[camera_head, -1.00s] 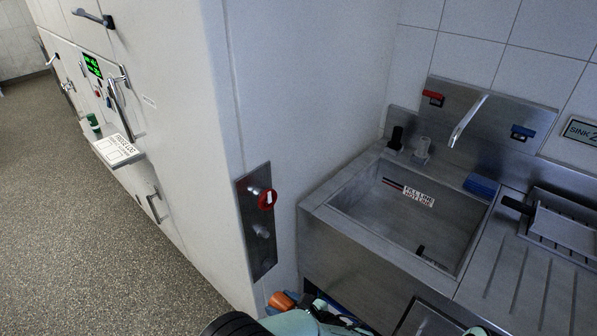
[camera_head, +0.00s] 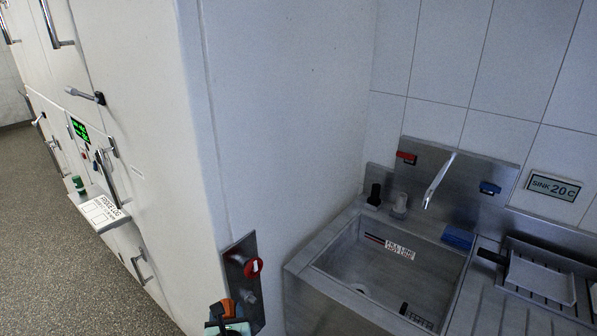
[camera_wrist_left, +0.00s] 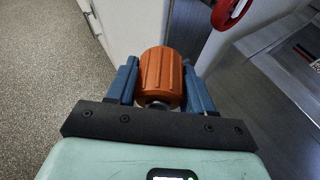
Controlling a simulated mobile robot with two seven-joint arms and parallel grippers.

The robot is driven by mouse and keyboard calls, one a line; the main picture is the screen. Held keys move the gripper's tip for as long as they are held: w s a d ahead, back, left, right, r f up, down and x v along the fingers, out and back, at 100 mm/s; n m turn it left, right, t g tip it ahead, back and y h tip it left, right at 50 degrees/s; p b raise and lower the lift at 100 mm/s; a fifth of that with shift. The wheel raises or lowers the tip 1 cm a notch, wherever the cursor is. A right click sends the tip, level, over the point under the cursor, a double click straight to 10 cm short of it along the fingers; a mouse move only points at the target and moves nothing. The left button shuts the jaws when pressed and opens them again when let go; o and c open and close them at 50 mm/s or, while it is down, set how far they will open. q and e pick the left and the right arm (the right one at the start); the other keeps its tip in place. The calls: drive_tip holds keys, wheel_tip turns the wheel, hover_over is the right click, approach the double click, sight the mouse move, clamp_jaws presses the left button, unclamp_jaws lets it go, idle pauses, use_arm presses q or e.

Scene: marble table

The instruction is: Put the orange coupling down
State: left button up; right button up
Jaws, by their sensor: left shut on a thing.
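The orange coupling (camera_wrist_left: 161,76) is a ribbed cylinder held between the two blue fingers of my left gripper (camera_wrist_left: 162,84). In the head view the coupling (camera_head: 229,307) shows small at the bottom edge, with my left gripper (camera_head: 226,322) around it and partly cut off by the frame. The gripper is shut on it. In the head view it overlaps the lower left of a steel wall panel; whether it touches the panel I cannot tell. My right gripper is not in view.
The steel panel (camera_head: 237,251) carries a red valve handle (camera_head: 254,268) and a grey fitting (camera_head: 249,296) below it. A steel sink (camera_head: 335,246) with a tap (camera_head: 437,182) is to the right. A small shelf (camera_head: 103,213) with a green cup (camera_head: 78,184) is at left.

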use_arm(q)
drive_tip(key=s+d+r+m+h, duration=0.2)
drive_tip(key=s+d+m+h, duration=0.25)
drive_tip(key=d, duration=0.55)
drive_tip(key=w+d+n+y, duration=0.4)
drive_tip(key=w+d, duration=0.3)
drive_tip(key=w, duration=0.1)
drive_tip(key=shift+w+d, duration=0.15)
drive_tip(key=shift+d, duration=0.05)
drive_tip(key=shift+n+y, duration=0.25)
drive_tip(key=shift+n, duration=0.1)
drive_tip(key=s+a, duration=0.1)
drive_tip(key=a, duration=0.4)
drive_tip(key=s+a+f, duration=0.1)
drive_tip(key=a, duration=0.5)
drive_tip(key=s+a+f, duration=0.1)
drive_tip(key=a, duration=0.4)
drive_tip(key=shift+s+a, duration=0.15)
drive_tip(key=shift+a, duration=0.15)
drive_tip(key=shift+s+a, duration=0.35)
drive_tip(key=shift+a, duration=0.05)
drive_tip(key=s+d+r+m+h, duration=0.2)
drive_tip(key=s+d+m+h, duration=0.25)
drive_tip(key=d, duration=0.45)
drive_tip(key=w+d+n+y, duration=0.4)
drive_tip(key=w+d, duration=0.4)
drive_tip(key=shift+w+d, duration=0.2)
drive_tip(key=shift+w, duration=0.05)
